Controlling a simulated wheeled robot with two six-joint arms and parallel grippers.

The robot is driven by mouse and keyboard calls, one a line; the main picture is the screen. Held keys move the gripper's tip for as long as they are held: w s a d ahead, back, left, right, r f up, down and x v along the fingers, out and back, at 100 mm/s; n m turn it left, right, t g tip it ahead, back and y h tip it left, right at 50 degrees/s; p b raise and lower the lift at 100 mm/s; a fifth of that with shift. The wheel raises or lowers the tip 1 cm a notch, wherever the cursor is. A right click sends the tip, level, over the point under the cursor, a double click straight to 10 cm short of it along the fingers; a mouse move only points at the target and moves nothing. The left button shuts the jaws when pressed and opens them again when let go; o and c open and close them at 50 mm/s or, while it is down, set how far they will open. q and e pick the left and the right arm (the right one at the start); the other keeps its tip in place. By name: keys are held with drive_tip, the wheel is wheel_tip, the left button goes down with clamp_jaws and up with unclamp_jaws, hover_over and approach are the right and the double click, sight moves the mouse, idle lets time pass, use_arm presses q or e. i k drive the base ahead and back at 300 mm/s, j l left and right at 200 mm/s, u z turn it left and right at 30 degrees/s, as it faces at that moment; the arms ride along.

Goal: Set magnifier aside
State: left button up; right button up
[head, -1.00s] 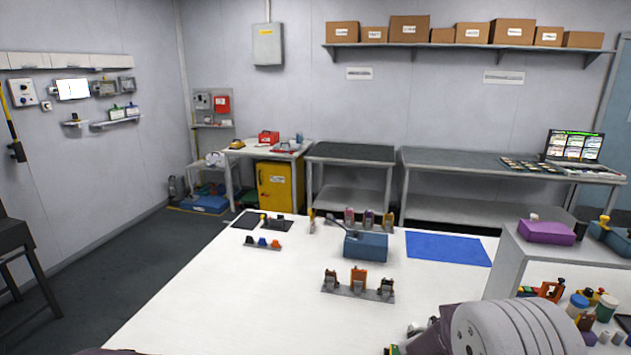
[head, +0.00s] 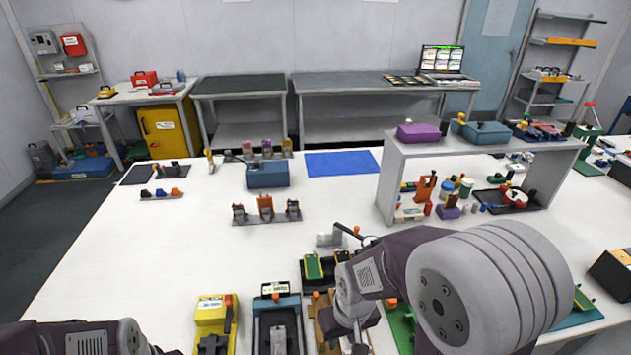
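What looks like the magnifier (head: 367,240), a small round lens with a dark arm and an orange knob, stands on the white table just beyond my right wrist. Its lower part is partly hidden by my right arm. My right gripper (head: 356,335) is low over the near fixtures in the head view, mostly covered by its own wrist; its fingers cannot be made out clearly. I cannot tell whether it touches anything. Of my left arm only a link shows at the bottom left; its gripper is out of view.
A yellow fixture (head: 212,318) and a teal-black fixture (head: 278,325) stand at the near edge. A blue box (head: 268,174), a clamp rack (head: 266,218) and a blue mat (head: 341,163) lie farther back. A grey shelf (head: 392,180) stands right. The table's left middle is clear.

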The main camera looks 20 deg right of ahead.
sight(365, 241)
drive_tip(key=k+l+z, duration=0.1)
drive_tip(key=z, duration=0.35)
drive_tip(key=k+l+z, duration=0.2)
drive_tip(key=z, duration=0.2)
drive_tip(key=k, duration=0.05)
